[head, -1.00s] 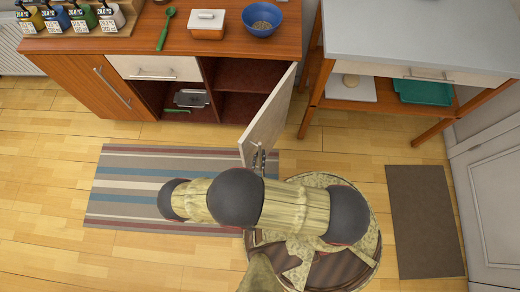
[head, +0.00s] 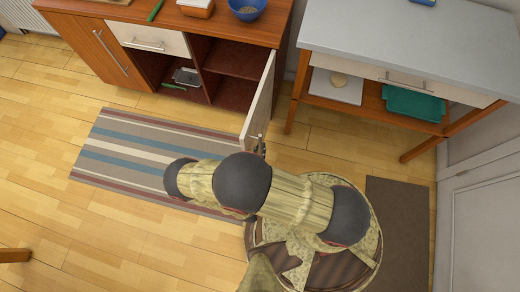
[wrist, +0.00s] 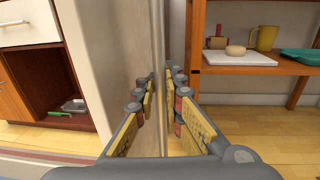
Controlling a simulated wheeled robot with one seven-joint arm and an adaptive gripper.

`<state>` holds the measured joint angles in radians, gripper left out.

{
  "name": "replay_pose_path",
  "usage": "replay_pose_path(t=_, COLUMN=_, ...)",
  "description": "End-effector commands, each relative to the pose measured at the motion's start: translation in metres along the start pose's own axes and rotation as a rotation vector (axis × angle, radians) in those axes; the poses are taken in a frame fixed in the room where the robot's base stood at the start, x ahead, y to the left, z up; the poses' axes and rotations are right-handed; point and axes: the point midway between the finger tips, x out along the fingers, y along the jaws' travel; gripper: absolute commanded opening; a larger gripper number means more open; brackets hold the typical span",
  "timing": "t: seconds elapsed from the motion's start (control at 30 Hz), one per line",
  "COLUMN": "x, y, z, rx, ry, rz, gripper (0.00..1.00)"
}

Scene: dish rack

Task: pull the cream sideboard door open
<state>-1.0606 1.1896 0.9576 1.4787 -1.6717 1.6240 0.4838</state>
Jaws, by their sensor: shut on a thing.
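The cream sideboard door (head: 260,100) stands swung well out from the right end of the wooden sideboard (head: 70,38), roughly square to its front. The open compartment (head: 233,60) with a shelf shows behind it. My gripper (head: 257,146) is at the door's free edge, partly hidden by my arm. In the wrist view the door (wrist: 130,60) runs away from me nearly edge-on.
A grey-topped table (head: 400,45) with a lower wooden shelf stands right of the door. A striped rug (head: 125,150) lies left of my arm and a brown mat (head: 398,215) lies right. A blue bowl (head: 247,8) is on the sideboard.

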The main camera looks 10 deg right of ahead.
Motion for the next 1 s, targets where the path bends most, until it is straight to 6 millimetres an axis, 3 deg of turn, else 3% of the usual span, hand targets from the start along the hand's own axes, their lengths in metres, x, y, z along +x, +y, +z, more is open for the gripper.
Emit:
replay_pose_path(t=0.4, x=-0.0002, y=-0.0012, z=-0.0009, rx=-0.004, ry=0.002, rz=0.001, gripper=0.0)
replay_pose_path(t=0.43, x=-0.0002, y=-0.0012, z=-0.0009, rx=-0.004, ry=0.002, rz=0.001, gripper=0.11)
replay_pose_path(t=0.7, x=0.0001, y=-0.0011, z=-0.0004, rx=-0.003, ry=0.001, rz=0.0, gripper=0.26)
replay_pose_path(t=1.0, x=-0.0001, y=-0.0009, z=-0.0001, rx=-0.002, ry=0.0, rz=-0.001, gripper=0.27)
